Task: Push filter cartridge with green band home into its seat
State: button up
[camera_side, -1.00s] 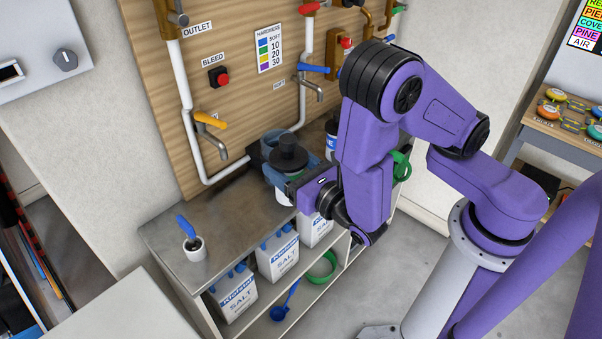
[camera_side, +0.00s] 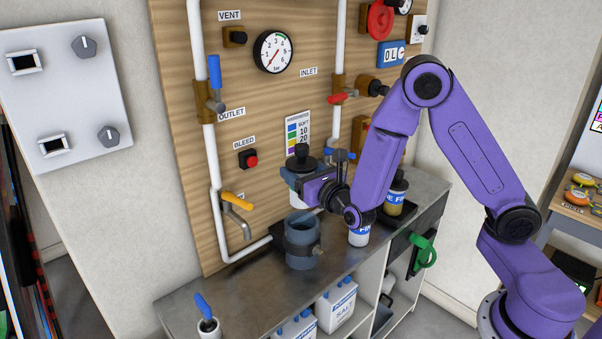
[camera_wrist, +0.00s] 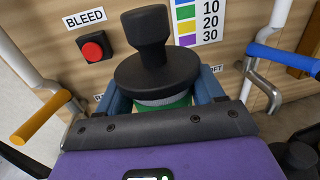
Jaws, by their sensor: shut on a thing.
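The filter cartridge (camera_side: 296,183) is white with a black disc cap and knob. In the wrist view its cap (camera_wrist: 155,72) stands upright, with a strip of the green band (camera_wrist: 172,103) below it. My gripper (camera_side: 308,183) is shut on the cartridge under the cap; its blue-grey fingers show on both sides in the wrist view (camera_wrist: 165,105). An open blue-grey cup (camera_side: 301,246), which looks like the seat, stands on the bench. The cartridge is held above the bench, apart from the cup. The cup's inside bottom is hidden.
A bleed button (camera_side: 249,159), an orange-handled tap (camera_side: 236,202) and white pipes line the board behind. A white-and-blue cartridge (camera_side: 359,236) and an amber one (camera_side: 396,196) stand to the right by a black tray (camera_side: 402,221).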

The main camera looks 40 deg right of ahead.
aim_at(302, 205)
jog(key=shift+f, duration=2.6)
jog(key=shift+f, duration=0.25)
jog(key=shift+f, duration=0.35)
jog(key=shift+f, duration=1.25)
jog(key=shift+f, duration=0.35)
jog(key=shift+f, duration=1.95)
jog(key=o, duration=1.3)
jog(key=shift+c, duration=0.2)
jog(key=shift+o, duration=0.4)
jog(key=shift+d+f, duration=0.1)
